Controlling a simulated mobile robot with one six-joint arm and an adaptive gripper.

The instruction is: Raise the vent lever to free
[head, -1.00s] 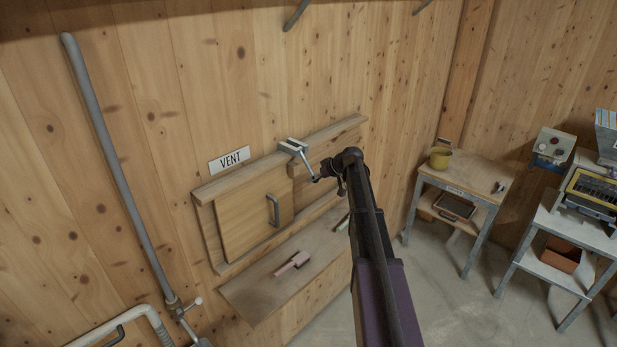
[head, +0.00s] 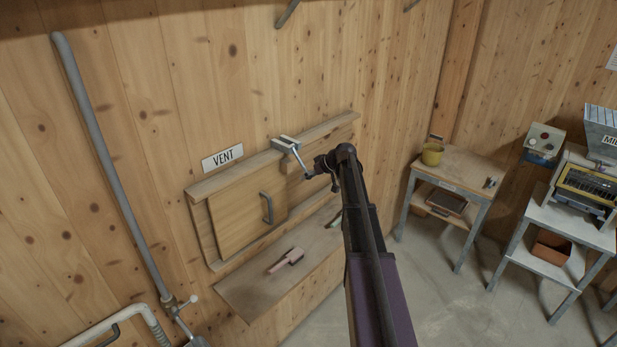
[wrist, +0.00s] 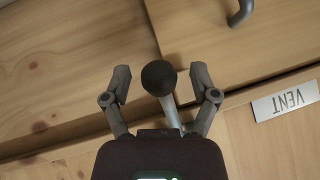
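The vent lever (head: 301,160) is a grey metal arm that slants down to the right from a bracket (head: 285,143) on the vent's top rail. In the wrist view its round black knob (wrist: 158,77) lies between my two fingers, with the grey shaft (wrist: 171,112) below it. My gripper (wrist: 161,82) is open around the knob, with a visible gap on each side. In the head view my gripper (head: 322,170) is at the lever's lower end, partly hidden by my arm. The wooden vent panel (head: 238,217) with its grey handle (head: 267,207) is left of the lever.
The VENT sign (head: 222,157) is on the wall above the panel. A brush (head: 287,260) lies on the ledge (head: 240,293) below. A grey pipe (head: 108,165) runs down the wall at left. A small table (head: 468,181) with a yellow pot (head: 432,154) stands at right.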

